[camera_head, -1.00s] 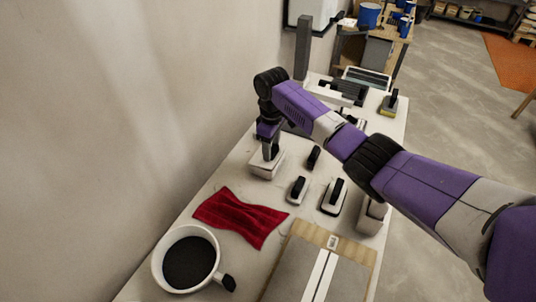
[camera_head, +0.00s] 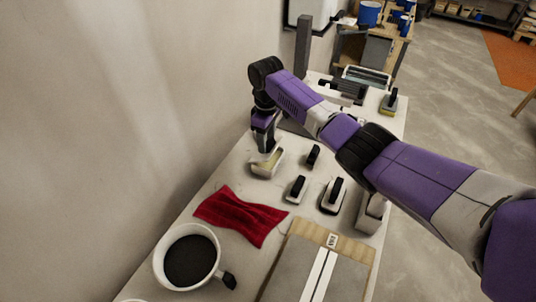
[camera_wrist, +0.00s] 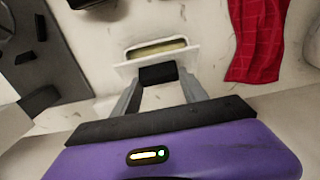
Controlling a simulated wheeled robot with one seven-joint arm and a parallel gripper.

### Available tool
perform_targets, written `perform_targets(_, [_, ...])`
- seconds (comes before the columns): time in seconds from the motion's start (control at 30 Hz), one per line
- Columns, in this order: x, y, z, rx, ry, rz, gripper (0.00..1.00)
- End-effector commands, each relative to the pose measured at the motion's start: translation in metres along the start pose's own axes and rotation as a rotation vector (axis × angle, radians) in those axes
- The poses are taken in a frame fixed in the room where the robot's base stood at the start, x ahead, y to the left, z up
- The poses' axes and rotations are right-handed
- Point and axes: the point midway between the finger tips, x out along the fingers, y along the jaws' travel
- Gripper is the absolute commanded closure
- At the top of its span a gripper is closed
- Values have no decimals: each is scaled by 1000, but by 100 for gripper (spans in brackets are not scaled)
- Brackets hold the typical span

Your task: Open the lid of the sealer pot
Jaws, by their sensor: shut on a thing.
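The sealer pot (camera_head: 266,168) is a small white box-shaped pot near the wall. My gripper (camera_head: 266,148) is over the pot, pointing down. In the wrist view my gripper (camera_wrist: 158,76) is shut on the black handle of the white lid (camera_wrist: 128,67). The lid appears raised off the opening and seen nearly edge-on. I cannot tell whether its edge still touches the pot.
A red cloth (camera_head: 241,214) lies in front of the pot. A white mug of dark stuff (camera_head: 190,260) stands nearer. Several black-handled tools, one a float (camera_head: 334,195), lie to the right beside a tile board (camera_head: 338,264). The wall is close on the left.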

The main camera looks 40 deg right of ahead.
Motion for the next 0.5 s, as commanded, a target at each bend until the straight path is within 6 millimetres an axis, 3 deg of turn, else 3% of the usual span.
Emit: perform_targets(0.5, [-8, 3, -17, 1, 7, 8, 69])
